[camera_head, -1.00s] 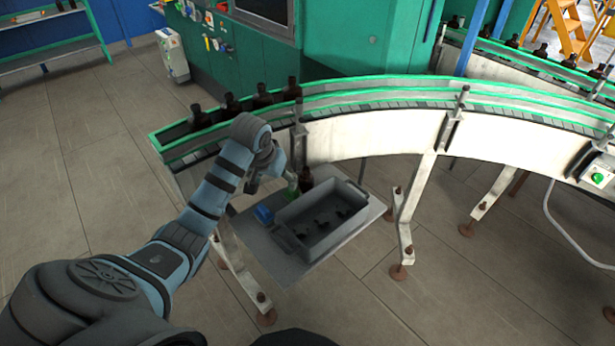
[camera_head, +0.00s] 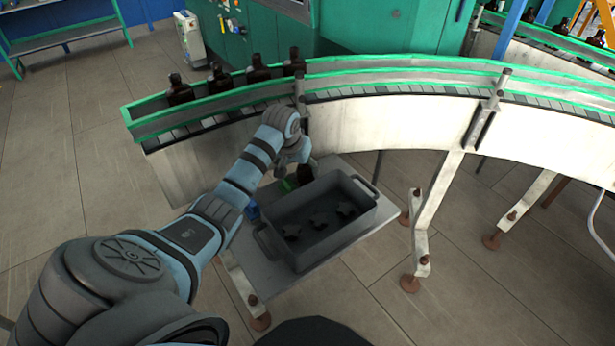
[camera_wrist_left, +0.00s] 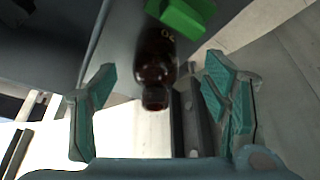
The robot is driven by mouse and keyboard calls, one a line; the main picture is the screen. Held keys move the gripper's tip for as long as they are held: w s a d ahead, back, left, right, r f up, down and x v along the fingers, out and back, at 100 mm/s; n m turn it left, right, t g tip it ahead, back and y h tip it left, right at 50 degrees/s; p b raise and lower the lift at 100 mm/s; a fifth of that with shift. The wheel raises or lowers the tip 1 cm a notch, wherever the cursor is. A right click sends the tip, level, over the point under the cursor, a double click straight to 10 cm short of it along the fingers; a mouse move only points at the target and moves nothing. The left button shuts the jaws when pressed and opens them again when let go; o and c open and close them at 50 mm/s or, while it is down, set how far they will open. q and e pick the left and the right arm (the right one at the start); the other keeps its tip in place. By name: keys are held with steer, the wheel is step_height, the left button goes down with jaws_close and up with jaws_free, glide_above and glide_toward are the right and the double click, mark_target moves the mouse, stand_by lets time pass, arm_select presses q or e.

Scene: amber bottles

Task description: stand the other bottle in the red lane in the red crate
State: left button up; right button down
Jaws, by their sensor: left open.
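A dark amber bottle (camera_head: 305,174) stands on the grey stand beside the far wall of a grey crate (camera_head: 330,250). It is partly hidden by my left gripper (camera_head: 293,170) in the head view. In the left wrist view the bottle (camera_wrist_left: 155,62) shows dark, with pale marks on its side, between the spread fingers of the left gripper (camera_wrist_left: 160,105). The fingers are open, with gaps on both sides of it. The crate holds several dark, star-like shapes on its floor. I see no red lane or red crate. My right gripper is out of view.
A green block (camera_wrist_left: 182,15) lies beside the bottle, and a blue object (camera_head: 252,212) sits left of the crate. A curved conveyor (camera_head: 390,85) with green rails carries several dark bottles (camera_head: 218,77) behind. Its metal legs (camera_head: 432,210) stand right of the stand.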

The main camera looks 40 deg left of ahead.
mark_target(306, 174)
arm_select(q)
steer(key=b+x, duration=0.1)
steer(key=x, duration=0.2)
steer(key=w+b+x, duration=0.1)
steer(key=x, duration=0.3)
steer(key=shift+d+r, duration=0.1)
steer(key=shift+r, duration=0.1)
steer(key=shift+c, duration=0.6)
steer(key=shift+r, duration=0.1)
steer(key=c, duration=1.3)
